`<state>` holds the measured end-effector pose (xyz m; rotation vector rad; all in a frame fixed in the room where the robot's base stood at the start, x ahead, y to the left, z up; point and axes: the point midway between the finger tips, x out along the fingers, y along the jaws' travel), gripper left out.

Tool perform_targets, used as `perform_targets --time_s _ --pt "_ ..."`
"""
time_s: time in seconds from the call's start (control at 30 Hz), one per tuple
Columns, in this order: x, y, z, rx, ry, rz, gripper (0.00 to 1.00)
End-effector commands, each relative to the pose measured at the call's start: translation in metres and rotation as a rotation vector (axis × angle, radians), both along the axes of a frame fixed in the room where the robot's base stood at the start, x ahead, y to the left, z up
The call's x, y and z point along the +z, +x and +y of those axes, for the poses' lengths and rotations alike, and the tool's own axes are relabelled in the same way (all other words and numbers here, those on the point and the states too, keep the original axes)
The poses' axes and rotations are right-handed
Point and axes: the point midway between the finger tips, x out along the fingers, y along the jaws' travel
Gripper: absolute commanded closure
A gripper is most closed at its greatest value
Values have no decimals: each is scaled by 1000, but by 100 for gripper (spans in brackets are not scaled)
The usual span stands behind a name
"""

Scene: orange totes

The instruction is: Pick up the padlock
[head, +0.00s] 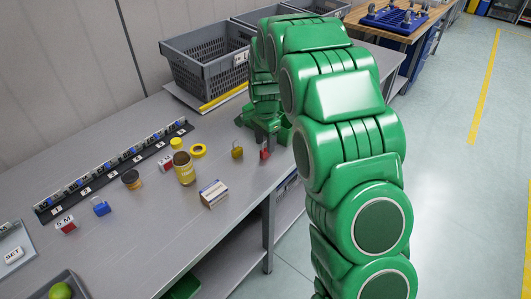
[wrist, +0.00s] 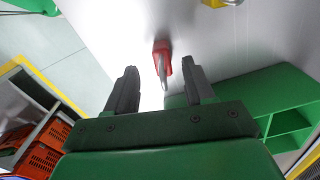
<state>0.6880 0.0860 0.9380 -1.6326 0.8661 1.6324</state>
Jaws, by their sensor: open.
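A red padlock (head: 265,154) lies on the grey workbench (head: 128,220) near its right edge. In the wrist view the red padlock (wrist: 161,46) has its grey shackle pointing toward my gripper. A yellow padlock (head: 237,152) lies left of it; only part of this yellow padlock (wrist: 216,2) shows at the top of the wrist view. My gripper (wrist: 160,80) is open and empty, its fingers either side of the red padlock's line. The red padlock appears just beyond the fingertips; contact is not visible. In the head view my gripper (head: 266,134) is just behind the red padlock.
A white-blue box (head: 213,194), a yellow can (head: 184,168), a yellow tape roll (head: 198,151) and smaller items stand left of the padlocks. A black strip (head: 110,168) runs along the back. A grey crate (head: 205,66) stands behind. The front middle of the bench is clear.

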Motion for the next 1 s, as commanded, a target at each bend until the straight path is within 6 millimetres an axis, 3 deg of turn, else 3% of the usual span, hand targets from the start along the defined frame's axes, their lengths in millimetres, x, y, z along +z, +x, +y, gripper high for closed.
perform_targets --time_s 0.3,0.6,0.93,1.0 --pt "-38 4 -1 0 -1 3 47" --pt "-44 5 -1 0 0 0 47" --pt "-44 5 -1 0 0 0 97" --pt "-44 5 -1 0 0 0 100"
